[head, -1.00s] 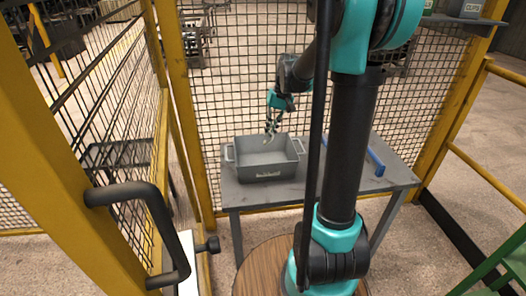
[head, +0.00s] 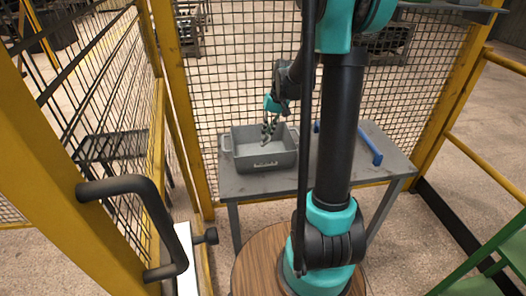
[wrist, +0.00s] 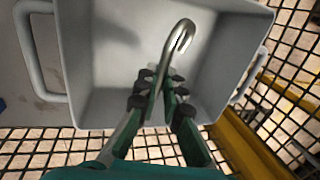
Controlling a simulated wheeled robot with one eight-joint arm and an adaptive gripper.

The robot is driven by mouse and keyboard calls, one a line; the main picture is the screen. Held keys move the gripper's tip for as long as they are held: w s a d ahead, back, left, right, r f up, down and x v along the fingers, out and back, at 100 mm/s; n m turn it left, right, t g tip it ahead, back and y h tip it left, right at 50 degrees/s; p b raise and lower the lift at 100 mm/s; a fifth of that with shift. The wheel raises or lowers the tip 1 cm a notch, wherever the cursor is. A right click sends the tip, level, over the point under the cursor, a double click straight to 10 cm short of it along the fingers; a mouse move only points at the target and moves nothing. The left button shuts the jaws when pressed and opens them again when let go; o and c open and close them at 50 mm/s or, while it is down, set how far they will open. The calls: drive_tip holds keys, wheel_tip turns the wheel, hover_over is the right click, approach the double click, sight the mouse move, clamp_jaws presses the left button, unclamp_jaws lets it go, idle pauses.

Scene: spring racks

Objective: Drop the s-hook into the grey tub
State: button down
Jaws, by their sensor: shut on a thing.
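The grey tub (head: 265,162) stands on the grey table, open at the top, with a handle at each end. It also fills much of the wrist view (wrist: 78,70). My gripper (head: 268,129) is over the tub's opening, pointing down. In the wrist view its green and black fingers (wrist: 160,85) are closed around the metal s-hook (wrist: 181,38). The hook's curved end sticks out past the fingertips against the tub's interior, and its lower part is hidden between the fingers. I cannot tell whether the hook touches the tub floor.
The grey table (head: 240,186) has a blue bar-like item (head: 364,146) to the right of the tub. A wire mesh fence (head: 232,80) stands close behind. A yellow post with a black handle (head: 130,190) is at the left front.

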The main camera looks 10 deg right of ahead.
drive_tip(key=c, duration=1.6)
unclamp_jaws()
drive_tip(key=v, duration=1.2)
drive_tip(key=s+f+t+h, duration=0.1)
drive_tip(key=s+f+t, duration=0.1)
drive_tip(key=s+f, duration=0.5)
drive_tip(key=s+f+t+h, duration=0.2)
drive_tip(key=s+f, duration=0.6)
drive_tip(key=s, duration=0.7)
drive_tip(key=shift+s+d, duration=0.15)
drive_tip(key=shift+d, duration=0.15)
